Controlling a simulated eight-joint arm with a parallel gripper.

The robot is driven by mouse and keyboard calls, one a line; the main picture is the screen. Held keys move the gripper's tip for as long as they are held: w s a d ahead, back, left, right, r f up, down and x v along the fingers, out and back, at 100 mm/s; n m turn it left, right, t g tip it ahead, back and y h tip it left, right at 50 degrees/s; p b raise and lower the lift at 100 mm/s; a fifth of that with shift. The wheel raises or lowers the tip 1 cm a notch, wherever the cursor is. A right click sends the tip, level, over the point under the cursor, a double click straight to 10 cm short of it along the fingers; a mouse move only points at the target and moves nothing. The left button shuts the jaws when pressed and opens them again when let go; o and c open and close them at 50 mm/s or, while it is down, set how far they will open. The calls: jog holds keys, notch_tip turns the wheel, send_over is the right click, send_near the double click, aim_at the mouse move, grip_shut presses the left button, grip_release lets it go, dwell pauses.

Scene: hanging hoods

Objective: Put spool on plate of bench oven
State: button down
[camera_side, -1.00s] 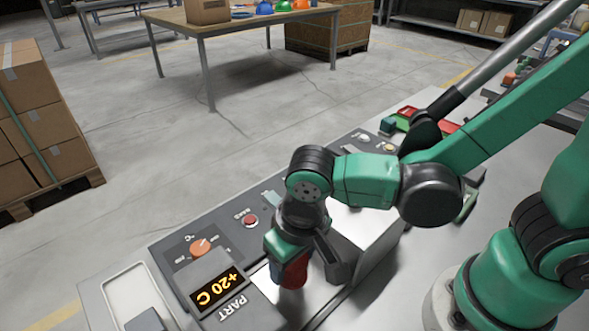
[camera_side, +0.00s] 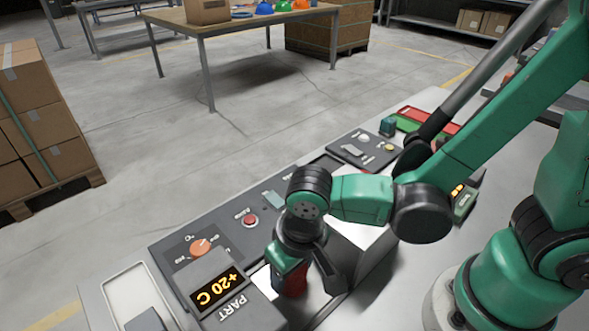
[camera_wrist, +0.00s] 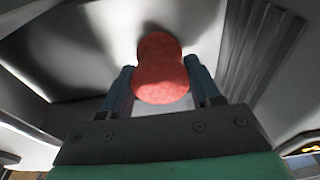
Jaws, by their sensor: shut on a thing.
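The spool is red and waisted, with a rounded end; it shows in the side view (camera_side: 295,283) and in the wrist view (camera_wrist: 160,82). My gripper (camera_wrist: 162,88) has a finger on each side of the spool and is shut on it. In the side view my gripper (camera_side: 300,280) points down beside the bench oven's panel (camera_side: 225,278), which reads +20 C. My wrist covers part of the oven, and I cannot clearly make out its plate. I cannot tell whether the spool touches anything below it.
A red knob (camera_side: 201,246) and a red button (camera_side: 250,221) are on the panel left of my gripper. Pale metal walls are close around the spool in the wrist view. Another control panel (camera_side: 362,148) and red and green trays (camera_side: 432,119) are further back.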

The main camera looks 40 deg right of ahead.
jog(key=shift+f, duration=0.25)
jog(key=shift+c, duration=0.5)
grip_release()
jog(key=shift+s+r, duration=0.2)
jog(key=shift+r, duration=1.15)
jog(key=shift+s+r, duration=0.15)
jog(key=shift+r, duration=1.2)
jog(key=w+d+r+n+t, duration=0.2)
jog(key=w+d+r+t, duration=0.1)
jog(key=w+r, duration=0.15)
jog(key=d, duration=0.3)
jog(key=d+r+m+t, duration=0.1)
jog(key=d, duration=0.3)
jog(key=d+m+t, duration=0.1)
jog(key=d, duration=0.3)
jog(key=shift+r, duration=0.4)
